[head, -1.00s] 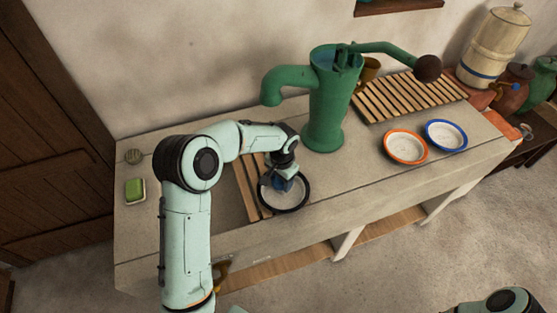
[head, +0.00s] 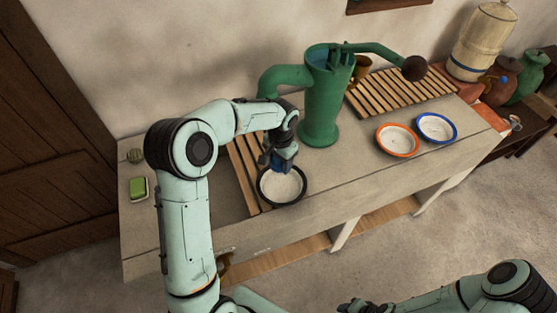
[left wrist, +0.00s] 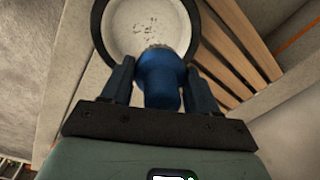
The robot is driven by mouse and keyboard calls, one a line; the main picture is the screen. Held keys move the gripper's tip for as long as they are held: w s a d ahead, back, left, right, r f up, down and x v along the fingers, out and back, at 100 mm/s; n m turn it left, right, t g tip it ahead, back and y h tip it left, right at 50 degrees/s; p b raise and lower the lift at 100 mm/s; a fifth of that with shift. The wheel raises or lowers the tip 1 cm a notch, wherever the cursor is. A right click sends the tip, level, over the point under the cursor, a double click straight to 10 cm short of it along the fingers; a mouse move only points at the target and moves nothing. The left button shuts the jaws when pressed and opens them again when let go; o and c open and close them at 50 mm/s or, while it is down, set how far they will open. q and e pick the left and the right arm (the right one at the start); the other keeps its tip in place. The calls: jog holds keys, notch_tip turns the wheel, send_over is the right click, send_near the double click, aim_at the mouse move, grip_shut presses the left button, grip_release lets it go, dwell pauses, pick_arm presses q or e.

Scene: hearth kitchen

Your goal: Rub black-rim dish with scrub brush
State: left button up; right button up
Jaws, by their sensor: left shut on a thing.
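The black-rim dish (head: 283,187) lies near the counter's front edge, partly over the wooden slats. Its white inside shows dark specks in the left wrist view (left wrist: 140,25). My left gripper (head: 280,163) is above the dish's back edge. It is shut on the scrub brush, a blue round body (left wrist: 162,80) between the two fingers. The brush's end overlaps the dish's rim in the left wrist view; I cannot tell whether it touches. My right gripper (head: 352,306) is at the bottom edge of the head view, partly cut off, its jaws unclear.
An orange-rim dish (head: 397,140) and a blue-rim dish (head: 436,128) lie to the right. A green hand pump (head: 322,100) stands close behind my left gripper. A slatted rack (head: 400,92) is at the back. A green sponge in a dish (head: 138,187) lies at the left.

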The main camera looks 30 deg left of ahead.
pick_arm(q)
jog(key=shift+s+d+f, duration=0.1)
jog(key=shift+f, duration=0.15)
dwell(0.4)
